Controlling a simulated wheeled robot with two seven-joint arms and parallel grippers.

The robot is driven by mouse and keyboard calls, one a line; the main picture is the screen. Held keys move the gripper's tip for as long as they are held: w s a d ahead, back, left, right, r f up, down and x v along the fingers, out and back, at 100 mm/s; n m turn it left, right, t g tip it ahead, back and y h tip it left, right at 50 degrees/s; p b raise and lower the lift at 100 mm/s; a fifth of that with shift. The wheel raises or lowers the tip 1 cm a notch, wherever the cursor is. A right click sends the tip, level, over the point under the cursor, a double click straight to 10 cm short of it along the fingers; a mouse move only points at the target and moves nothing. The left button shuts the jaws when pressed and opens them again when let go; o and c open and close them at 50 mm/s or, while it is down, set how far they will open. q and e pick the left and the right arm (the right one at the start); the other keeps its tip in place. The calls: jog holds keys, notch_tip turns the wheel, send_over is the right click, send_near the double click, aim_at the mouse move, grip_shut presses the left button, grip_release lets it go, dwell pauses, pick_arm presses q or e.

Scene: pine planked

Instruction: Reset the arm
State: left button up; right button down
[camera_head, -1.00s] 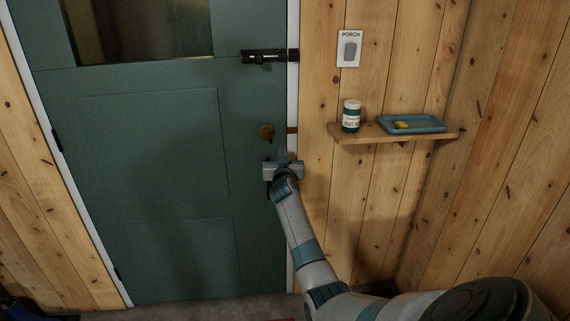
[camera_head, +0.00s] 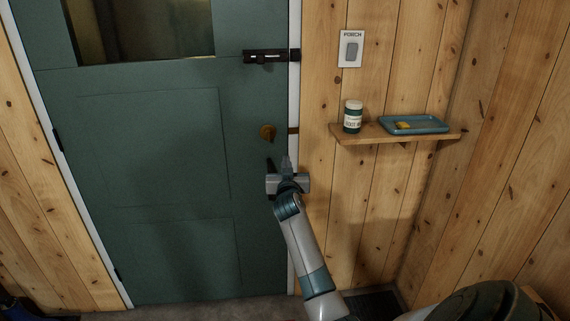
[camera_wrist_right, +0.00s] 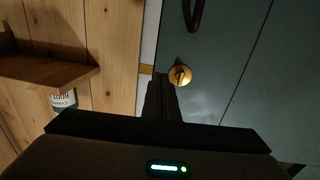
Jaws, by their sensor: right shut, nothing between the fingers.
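My right gripper (camera_head: 286,163) is shut and empty. In the head view it is in front of the lower right part of the green door (camera_head: 160,140), just below the brass knob (camera_head: 267,132). In the right wrist view its closed fingers (camera_wrist_right: 160,98) point toward the door edge, with the brass knob (camera_wrist_right: 180,75) just beyond and to the right, apart from them. My right arm comes up from the lower right. My left gripper is not in view.
A black bolt (camera_head: 266,57) sits high on the door by the frame. A wooden shelf (camera_head: 345,136) on the right wall holds a labelled jar (camera_head: 352,117) and a blue tray (camera_head: 428,124) with a yellow item. A porch switch (camera_head: 351,49) is above. A dark floor mat or vent (camera_head: 377,304) lies below.

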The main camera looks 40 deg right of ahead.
jog(key=shift+f, duration=0.1)
